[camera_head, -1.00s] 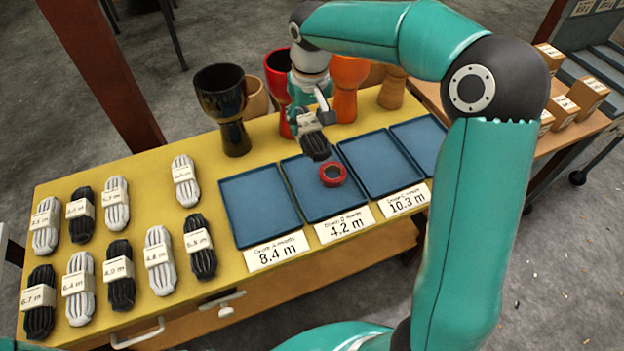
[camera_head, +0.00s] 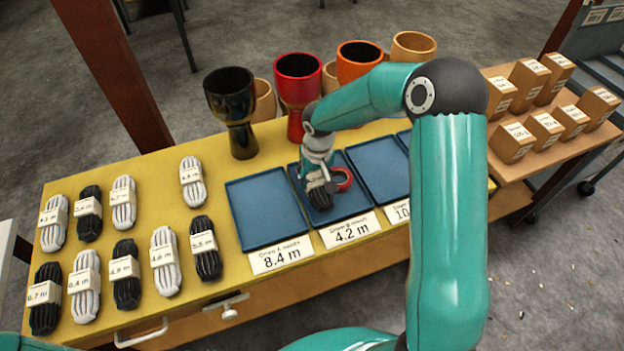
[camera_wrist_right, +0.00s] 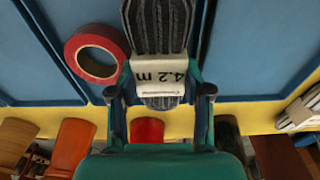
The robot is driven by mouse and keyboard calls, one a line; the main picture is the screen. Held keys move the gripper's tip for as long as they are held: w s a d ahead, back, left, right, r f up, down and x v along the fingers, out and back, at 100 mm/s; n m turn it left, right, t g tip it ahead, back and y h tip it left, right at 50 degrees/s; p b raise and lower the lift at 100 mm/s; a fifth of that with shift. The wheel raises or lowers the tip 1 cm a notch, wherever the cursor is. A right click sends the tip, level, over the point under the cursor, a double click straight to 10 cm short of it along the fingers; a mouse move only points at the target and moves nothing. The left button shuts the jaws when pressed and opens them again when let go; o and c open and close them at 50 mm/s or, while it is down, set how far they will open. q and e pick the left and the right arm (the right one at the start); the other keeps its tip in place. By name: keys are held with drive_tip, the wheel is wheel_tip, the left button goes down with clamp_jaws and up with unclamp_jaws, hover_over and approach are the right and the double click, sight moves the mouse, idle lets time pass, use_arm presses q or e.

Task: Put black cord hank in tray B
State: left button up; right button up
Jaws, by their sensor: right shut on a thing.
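My right gripper (camera_head: 318,180) is over tray B, the blue tray (camera_head: 352,206) behind the 4.2 m card (camera_head: 350,230). It is shut on a black cord hank (camera_head: 321,199) with a pale band. In the right wrist view the gripper (camera_wrist_right: 158,92) has a finger on each side of the hank (camera_wrist_right: 158,28), whose band reads 4.2 m. The hank is low over or on the tray floor; I cannot tell if it touches. A red tape roll (camera_head: 342,178) lies in the same tray beside the hank, and shows in the wrist view (camera_wrist_right: 72,50). My left gripper is not in view.
Tray A (camera_head: 268,212) at the left is empty, behind an 8.4 m card (camera_head: 282,255). Another blue tray (camera_head: 380,170) is at the right. Goblet drums (camera_head: 298,85) stand behind the trays. Several white and black hanks (camera_head: 125,270) lie on the yellow table's left.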

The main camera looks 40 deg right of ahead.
sight(317, 184)
drive_tip(key=shift+f, duration=0.4)
drive_tip(key=shift+f, duration=0.1)
drive_tip(key=o, duration=1.2)
drive_tip(key=shift+c, duration=0.2)
wheel_tip(317, 184, up, 12)
drive_tip(key=s, duration=0.1)
drive_tip(key=shift+s+a, duration=0.15)
drive_tip(key=shift+s, duration=0.1)
